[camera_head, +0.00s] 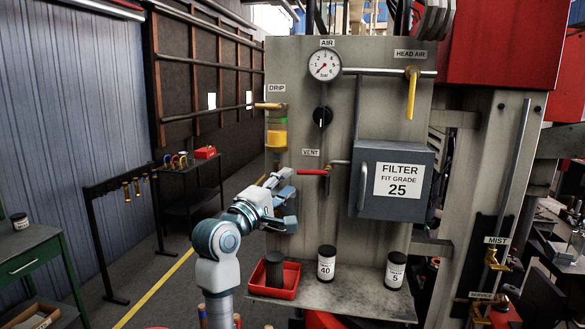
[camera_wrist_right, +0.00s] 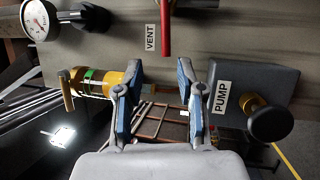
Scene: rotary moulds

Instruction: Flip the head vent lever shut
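The red vent lever (camera_head: 312,172) sits below the VENT label (camera_head: 310,153) on the grey panel (camera_head: 385,115). In the head view it lies about level, its free end toward the left, joined at its right to a small valve on a pipe. In the right wrist view the red lever (camera_wrist_right: 166,28) shows at the top, beside the VENT label (camera_wrist_right: 151,37). My right gripper (camera_head: 293,199) is just left of and below the lever, apart from it. In the right wrist view my right gripper (camera_wrist_right: 160,72) is open, with nothing between its fingers. My left gripper is not in view.
A yellow HEAD AIR lever (camera_head: 412,92) hangs down at upper right. A grey filter box (camera_head: 420,165) juts out right of the vent lever. The drip oiler (camera_head: 277,135) is above my gripper. A red tray (camera_head: 290,280) and dark jars (camera_head: 326,263) stand on the shelf below.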

